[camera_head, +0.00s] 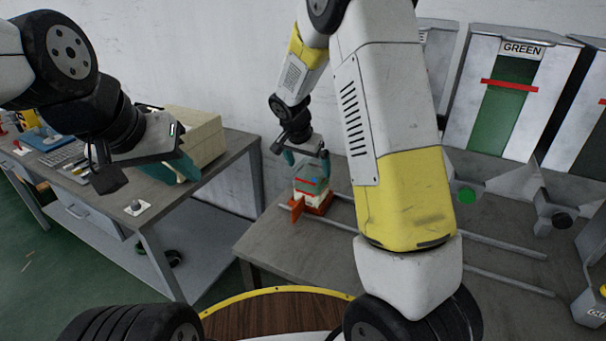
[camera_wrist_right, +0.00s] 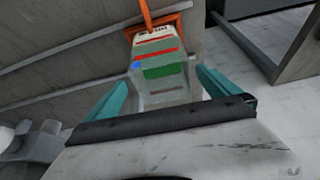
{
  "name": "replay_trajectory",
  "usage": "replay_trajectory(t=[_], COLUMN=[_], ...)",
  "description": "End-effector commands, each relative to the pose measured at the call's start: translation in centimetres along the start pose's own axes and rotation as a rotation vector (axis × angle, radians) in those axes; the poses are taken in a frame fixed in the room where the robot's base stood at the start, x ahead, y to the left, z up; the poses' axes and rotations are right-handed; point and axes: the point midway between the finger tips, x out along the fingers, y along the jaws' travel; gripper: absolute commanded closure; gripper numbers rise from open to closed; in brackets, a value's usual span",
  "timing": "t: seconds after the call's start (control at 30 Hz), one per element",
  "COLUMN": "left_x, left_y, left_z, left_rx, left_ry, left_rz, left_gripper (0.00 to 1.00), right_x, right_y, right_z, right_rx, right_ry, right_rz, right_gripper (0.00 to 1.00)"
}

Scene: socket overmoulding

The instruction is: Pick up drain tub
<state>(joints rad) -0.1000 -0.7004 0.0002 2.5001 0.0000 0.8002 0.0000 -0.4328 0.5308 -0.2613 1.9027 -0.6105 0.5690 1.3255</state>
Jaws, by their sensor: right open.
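The drain tub (camera_head: 311,196) is a small pale tub with red, blue and green marks on its top. It stands in an orange holder (camera_head: 320,207) on the grey table. My right gripper (camera_head: 308,164) is just above it, pointing down. In the right wrist view the tub (camera_wrist_right: 158,62) lies ahead, between the two teal fingers of my right gripper (camera_wrist_right: 160,95), which are spread apart. I see gaps beside the tub, and contact is not evident. My left gripper (camera_head: 150,165) hangs over the left bench, away from the tub; its jaw opening is unclear.
Metal rails (camera_head: 480,238) run along the table beside the holder. A beige bin (camera_head: 197,135) stands on the left bench. A panel marked GREEN (camera_head: 500,105) and grey chutes (camera_head: 466,180) stand at the back right. My right forearm covers part of the table.

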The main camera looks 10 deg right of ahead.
Motion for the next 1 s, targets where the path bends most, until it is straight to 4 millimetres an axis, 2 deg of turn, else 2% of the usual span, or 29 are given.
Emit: replay_trajectory(t=[0.5,0.8,0.87,1.0], left_x=[0.0,0.0,0.0,0.0], left_y=[0.0,0.0,0.0,0.0], left_z=[0.0,0.0,0.0,0.0], left_rx=[0.000,0.000,0.000,0.000], left_ry=[0.000,0.000,0.000,0.000], left_rz=[0.000,0.000,0.000,0.000], left_gripper=[0.71,0.71,0.71,0.71], right_x=[6.7,7.2,7.2,7.2], right_y=[-0.2,-0.2,-0.2,-0.2], right_z=[-0.3,-0.4,-0.4,-0.4], right_rx=[-0.002,-0.001,-0.001,-0.001], right_ry=[-0.001,0.000,0.000,0.000], right_rz=[0.001,-0.001,-0.001,-0.001], right_gripper=[0.00,0.00,0.10,0.37])
